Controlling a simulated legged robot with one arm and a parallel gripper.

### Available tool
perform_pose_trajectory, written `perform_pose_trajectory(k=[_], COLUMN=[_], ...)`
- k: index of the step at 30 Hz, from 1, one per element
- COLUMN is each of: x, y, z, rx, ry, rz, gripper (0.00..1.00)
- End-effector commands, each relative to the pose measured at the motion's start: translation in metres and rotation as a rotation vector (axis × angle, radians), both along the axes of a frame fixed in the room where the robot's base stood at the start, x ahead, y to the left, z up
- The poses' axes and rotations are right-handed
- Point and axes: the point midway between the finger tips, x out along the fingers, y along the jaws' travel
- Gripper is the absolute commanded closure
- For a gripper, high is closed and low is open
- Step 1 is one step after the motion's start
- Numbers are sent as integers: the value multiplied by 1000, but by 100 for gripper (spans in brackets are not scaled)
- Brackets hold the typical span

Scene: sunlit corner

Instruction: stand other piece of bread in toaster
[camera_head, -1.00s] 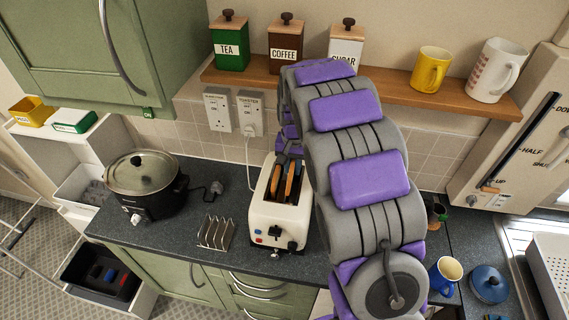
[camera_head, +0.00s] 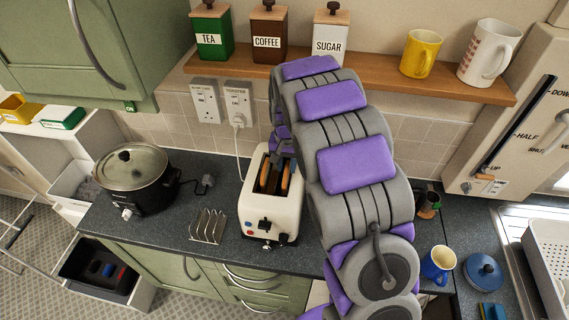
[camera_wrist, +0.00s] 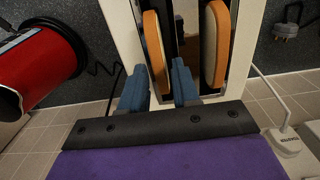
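A cream toaster (camera_head: 270,218) stands on the counter. One piece of bread (camera_head: 285,178) stands in its right slot and another piece of bread (camera_head: 265,177) stands in its left slot. In the wrist view the two slices (camera_wrist: 155,50) (camera_wrist: 216,45) stand in separate slots of the toaster (camera_wrist: 127,30). My gripper (camera_wrist: 162,85) is at the toaster's far end, with its blue fingers apart on either side of the end of the left slice in that view. A narrow dark gap shows beside one finger. In the head view my arm hides part of the gripper.
A metal toast rack (camera_head: 208,227) and a black slow cooker (camera_head: 138,180) stand left of the toaster. A shelf (camera_head: 400,82) with canisters and mugs is above. A red object (camera_wrist: 45,65) shows in the wrist view. A blue mug (camera_head: 438,262) is at right.

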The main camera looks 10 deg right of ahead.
Motion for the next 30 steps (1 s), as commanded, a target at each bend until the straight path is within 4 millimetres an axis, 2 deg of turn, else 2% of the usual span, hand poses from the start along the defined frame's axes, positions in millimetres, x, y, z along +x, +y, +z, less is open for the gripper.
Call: perform_pose_trajectory(k=[1,5,12,16,20,30], x=[0,0,0,1,1,3], y=[2,5,4,2,0,5], z=[0,0,1,10,31,108], rx=[-2,-4,-4,-1,1,-3], ry=[0,0,-1,-3,-4,-7], rz=[2,2,2,2,1,2], gripper=[64,54,54,54,54,54])
